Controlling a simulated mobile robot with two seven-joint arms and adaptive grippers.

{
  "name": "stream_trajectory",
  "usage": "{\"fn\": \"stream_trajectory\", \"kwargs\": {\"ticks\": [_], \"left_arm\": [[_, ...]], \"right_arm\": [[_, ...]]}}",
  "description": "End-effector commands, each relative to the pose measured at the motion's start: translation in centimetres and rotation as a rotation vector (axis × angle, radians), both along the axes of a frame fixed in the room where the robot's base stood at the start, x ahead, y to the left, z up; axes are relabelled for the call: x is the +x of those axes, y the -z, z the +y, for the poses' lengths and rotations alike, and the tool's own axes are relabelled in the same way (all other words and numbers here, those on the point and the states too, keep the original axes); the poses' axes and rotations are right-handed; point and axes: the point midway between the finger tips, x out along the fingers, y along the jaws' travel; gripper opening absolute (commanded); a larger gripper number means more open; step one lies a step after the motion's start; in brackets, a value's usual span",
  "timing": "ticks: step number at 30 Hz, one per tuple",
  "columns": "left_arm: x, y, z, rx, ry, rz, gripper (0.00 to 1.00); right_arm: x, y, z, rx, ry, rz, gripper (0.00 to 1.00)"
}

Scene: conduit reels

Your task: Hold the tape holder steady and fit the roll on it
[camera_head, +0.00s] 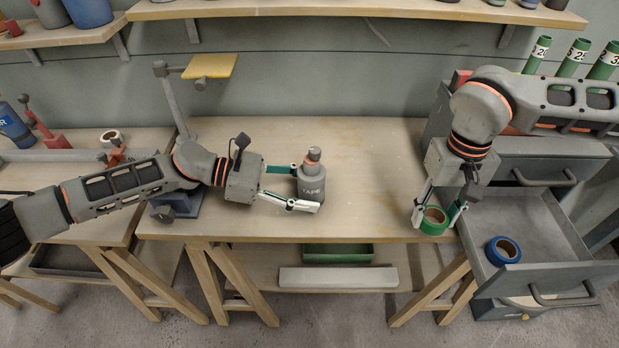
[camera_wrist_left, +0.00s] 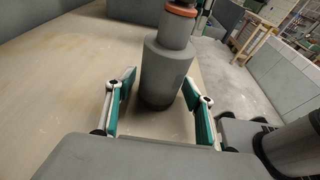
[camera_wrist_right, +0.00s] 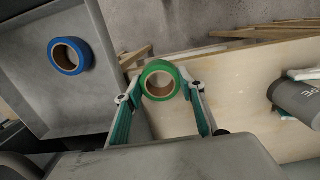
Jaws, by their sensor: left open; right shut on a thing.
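The grey tape holder (camera_head: 311,184), marked TAPE, stands upright on the workbench and has an orange ring near its top. My left gripper (camera_head: 307,187) is open, with a finger on each side of the holder; in the left wrist view (camera_wrist_left: 160,105) the holder's body (camera_wrist_left: 164,70) stands between the fingers. Contact cannot be told. My right gripper (camera_head: 437,217) is shut on the green tape roll (camera_head: 434,221) at the bench's front right edge. The right wrist view shows the green roll (camera_wrist_right: 160,80) between the fingertips, its cardboard core facing the camera.
A blue tape roll (camera_head: 503,250) lies in the open grey drawer (camera_head: 545,218) at the right. The workbench (camera_head: 380,160) is clear between the holder and the right gripper. A shelf (camera_head: 350,10) runs above.

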Motion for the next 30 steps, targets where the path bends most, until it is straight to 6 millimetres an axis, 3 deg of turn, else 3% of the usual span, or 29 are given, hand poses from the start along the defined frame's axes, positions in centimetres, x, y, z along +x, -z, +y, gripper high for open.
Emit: {"fn": "stream_trajectory", "kwargs": {"ticks": [6,9,23,26,30], "left_arm": [[0.0,0.0,0.0,0.0,0.0,0.0,0.53],[0.0,0.0,0.0,0.0,0.0,0.0,0.28],[0.0,0.0,0.0,0.0,0.0,0.0,0.28],[0.0,0.0,0.0,0.0,0.0,0.0,0.28],[0.0,0.0,0.0,0.0,0.0,0.0,0.28]], "right_arm": [[0.0,0.0,0.0,0.0,0.0,-0.001,0.24],[0.0,0.0,0.0,0.0,0.0,-0.001,0.24],[0.3,-0.2,0.2,-0.001,-0.001,-0.003,0.24],[1.3,-0.9,1.2,-0.005,-0.001,-0.01,0.24],[4.0,-3.2,4.2,-0.012,-0.002,-0.027,0.24]]}}
